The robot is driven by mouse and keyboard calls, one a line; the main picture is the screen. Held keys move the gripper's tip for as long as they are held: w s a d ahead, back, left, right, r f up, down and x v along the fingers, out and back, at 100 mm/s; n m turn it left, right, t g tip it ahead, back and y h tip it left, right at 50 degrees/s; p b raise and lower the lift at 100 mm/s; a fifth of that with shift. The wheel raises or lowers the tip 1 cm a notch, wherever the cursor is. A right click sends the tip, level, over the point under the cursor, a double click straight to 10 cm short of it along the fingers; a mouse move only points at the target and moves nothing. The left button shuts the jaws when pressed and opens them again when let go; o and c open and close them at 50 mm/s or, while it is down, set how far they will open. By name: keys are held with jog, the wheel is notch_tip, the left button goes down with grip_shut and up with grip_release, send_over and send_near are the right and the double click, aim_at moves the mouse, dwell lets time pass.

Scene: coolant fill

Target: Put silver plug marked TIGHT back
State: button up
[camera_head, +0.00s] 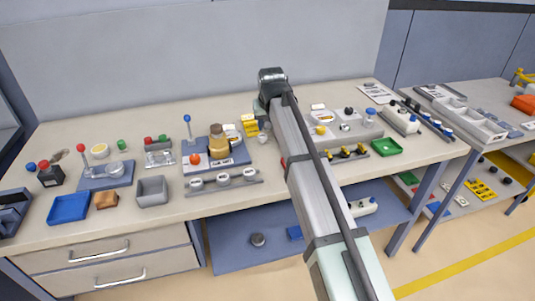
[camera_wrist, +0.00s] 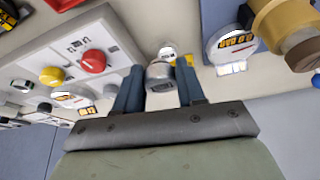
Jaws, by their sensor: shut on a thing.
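In the wrist view my gripper (camera_wrist: 160,68) is shut on a short silver cylinder, the silver plug (camera_wrist: 159,78), with one dark finger on each side. No TIGHT mark can be read on it. A round silver-white piece (camera_wrist: 168,51) shows just beyond the plug; I cannot tell whether they touch. In the head view my arm rises across the bench and its wrist bends down near the bench middle. The fingers and plug are mostly hidden or too small there. A small pale round piece (camera_head: 263,134) shows just left of my arm.
A brown-gold cylinder (camera_wrist: 285,28) and a gauge reading 0.0 BAR (camera_wrist: 232,44) stand to the right in the wrist view. A pale panel with red (camera_wrist: 92,61) and yellow (camera_wrist: 51,76) knobs lies left. Yellow blocks (camera_head: 249,126) sit close by my wrist in the head view.

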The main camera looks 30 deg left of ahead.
aim_at(268, 152)
jog(key=shift+m, duration=0.4)
jog(key=shift+f, duration=5)
jog(key=shift+f, duration=0.1)
jog(key=o, duration=0.9)
jog(key=v, duration=1.2)
jog(key=shift+a, duration=0.2)
